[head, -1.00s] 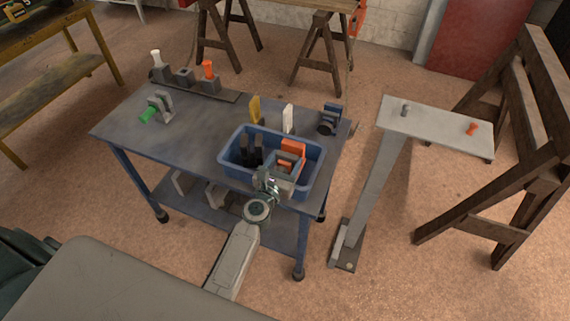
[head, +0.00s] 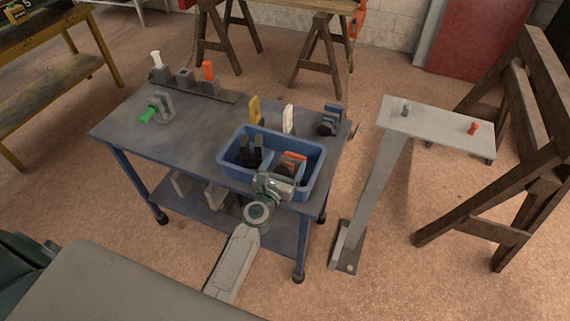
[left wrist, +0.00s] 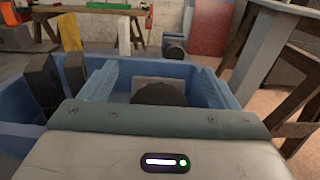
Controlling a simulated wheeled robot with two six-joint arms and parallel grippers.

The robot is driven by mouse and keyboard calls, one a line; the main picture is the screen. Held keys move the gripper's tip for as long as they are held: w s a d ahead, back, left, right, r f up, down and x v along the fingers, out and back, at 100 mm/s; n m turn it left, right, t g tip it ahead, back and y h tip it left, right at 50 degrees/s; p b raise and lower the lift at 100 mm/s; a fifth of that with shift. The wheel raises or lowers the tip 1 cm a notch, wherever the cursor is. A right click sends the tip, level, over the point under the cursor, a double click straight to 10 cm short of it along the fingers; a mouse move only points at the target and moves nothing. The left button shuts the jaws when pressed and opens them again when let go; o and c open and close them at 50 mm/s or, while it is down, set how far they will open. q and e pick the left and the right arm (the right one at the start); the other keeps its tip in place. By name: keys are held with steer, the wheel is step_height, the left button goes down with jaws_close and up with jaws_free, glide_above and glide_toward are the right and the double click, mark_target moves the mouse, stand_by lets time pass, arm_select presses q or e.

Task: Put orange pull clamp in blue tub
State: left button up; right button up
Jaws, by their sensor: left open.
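The blue tub (head: 232,170) stands on the near right part of the dark bench; its rim also shows in the left wrist view (left wrist: 20,80). The orange pull clamp (head: 293,156) is low in the tub's right part, partly hidden by my wrist. My left gripper (head: 286,171) is open, pointing down into this part, very close to the clamp. I cannot tell whether they touch. My right gripper is out of view.
Black upright handles (head: 250,152) stand in the tub's left part. Behind the tub are a yellow handle (head: 254,108), a white handle (head: 288,119) and a blue clamp (head: 331,120). A green-handled clamp (head: 157,108) is at left. The bench middle is clear.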

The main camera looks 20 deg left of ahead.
arm_select(q)
steer(key=shift+r+p, duration=0.75)
steer(key=shift+p, duration=0.05)
steer(key=s+b, duration=0.2)
steer(key=s, duration=1)
steer(key=shift+a+f, duration=0.15)
steer(key=shift+a, duration=0.05)
